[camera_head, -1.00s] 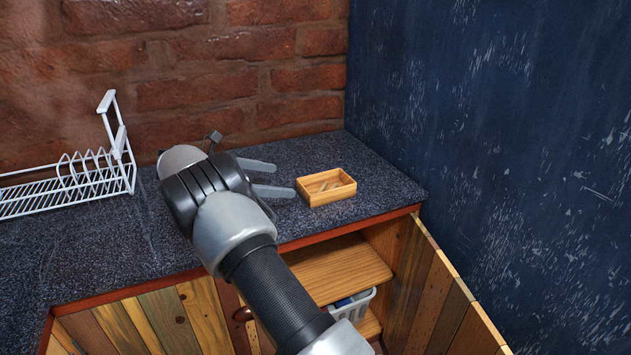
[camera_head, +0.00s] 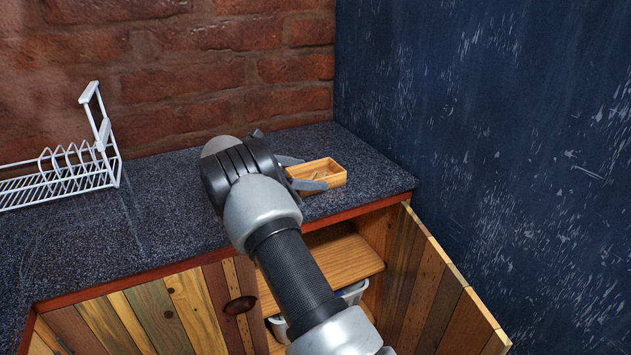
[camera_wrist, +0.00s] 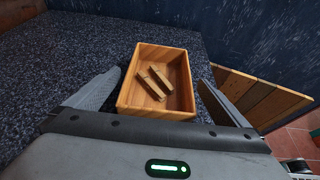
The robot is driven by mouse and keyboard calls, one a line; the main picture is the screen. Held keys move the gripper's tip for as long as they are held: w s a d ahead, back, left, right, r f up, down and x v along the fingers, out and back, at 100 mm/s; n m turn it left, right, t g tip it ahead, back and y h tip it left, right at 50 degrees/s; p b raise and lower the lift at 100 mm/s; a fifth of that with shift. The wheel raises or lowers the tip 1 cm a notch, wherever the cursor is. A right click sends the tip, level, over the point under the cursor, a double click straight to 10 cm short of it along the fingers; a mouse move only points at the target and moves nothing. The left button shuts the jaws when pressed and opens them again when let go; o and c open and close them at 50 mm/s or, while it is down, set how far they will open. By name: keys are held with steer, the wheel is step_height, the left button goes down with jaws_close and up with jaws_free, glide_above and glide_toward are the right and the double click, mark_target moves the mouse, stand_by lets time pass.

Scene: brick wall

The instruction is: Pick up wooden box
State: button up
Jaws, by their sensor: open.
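The wooden box (camera_head: 331,171) is a small open-topped tray on the dark speckled countertop. In the wrist view the wooden box (camera_wrist: 183,104) lies ahead of and between my spread fingers, with a few small wooden pieces (camera_wrist: 155,82) inside. My gripper (camera_head: 303,174) is open and reaches the box's left side. In the head view one finger overlaps the near-left corner of the box; the other is partly hidden behind it. In the wrist view my gripper (camera_wrist: 158,98) shows both fingers beside the box's near end. I cannot tell whether either touches it.
A white dish rack (camera_head: 62,178) stands on the countertop (camera_head: 150,235) at the left. A brick wall is behind and a dark blue wall (camera_head: 480,120) closes the right.

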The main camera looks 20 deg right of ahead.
mark_target(315, 175)
steer(key=x, duration=0.3)
steer(key=shift+w+d+f+b, duration=0.1)
steer(key=shift+d+f+b, duration=0.1)
steer(key=shift+d+b, duration=0.1)
steer(key=shift+a, duration=0.1)
steer(key=c, duration=1.2)
